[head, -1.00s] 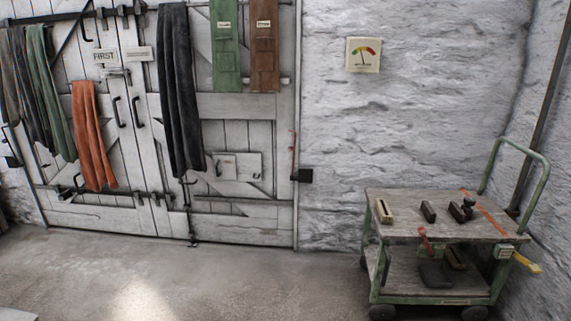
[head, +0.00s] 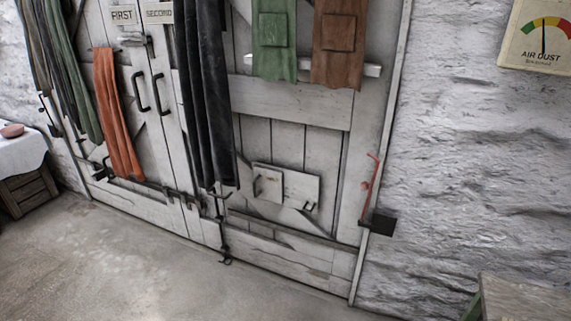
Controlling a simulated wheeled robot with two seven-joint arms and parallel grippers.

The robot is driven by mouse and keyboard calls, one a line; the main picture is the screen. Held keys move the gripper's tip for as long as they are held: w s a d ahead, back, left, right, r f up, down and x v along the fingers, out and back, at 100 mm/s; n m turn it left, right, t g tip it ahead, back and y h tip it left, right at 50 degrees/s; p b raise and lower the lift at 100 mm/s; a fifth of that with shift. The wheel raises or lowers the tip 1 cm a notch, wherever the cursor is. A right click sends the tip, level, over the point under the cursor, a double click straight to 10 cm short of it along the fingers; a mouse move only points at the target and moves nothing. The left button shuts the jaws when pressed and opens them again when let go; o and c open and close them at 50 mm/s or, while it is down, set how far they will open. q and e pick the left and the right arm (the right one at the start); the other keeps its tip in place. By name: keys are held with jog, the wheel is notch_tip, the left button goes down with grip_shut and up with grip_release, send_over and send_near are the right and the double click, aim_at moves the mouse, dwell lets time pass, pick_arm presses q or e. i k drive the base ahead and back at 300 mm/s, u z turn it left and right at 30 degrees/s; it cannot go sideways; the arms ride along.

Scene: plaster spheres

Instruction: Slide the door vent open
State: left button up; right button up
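The door vent (head: 303,190) looks like a small pale panel low on the right part of the grey-white plank door (head: 290,135). A squarer plate (head: 269,184) with a small dark and rusty mark covers its left part. A small dark handle shows near the lower right of the panel. I cannot tell how far the vent is open. Neither of my grippers is in view.
Dark cloths (head: 203,100) hang just left of the vent, and green (head: 273,45) and brown (head: 340,50) pocketed cloths hang above. A red lever (head: 370,185) is at the door's right edge. A cart corner (head: 525,300) shows at lower right. The floor (head: 150,265) before the door is clear.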

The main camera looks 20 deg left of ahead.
aim_at(266, 184)
jog(key=i, duration=0.55)
jog(key=u, duration=2.25)
jog(key=i, duration=1.2)
jog(key=z, duration=0.65)
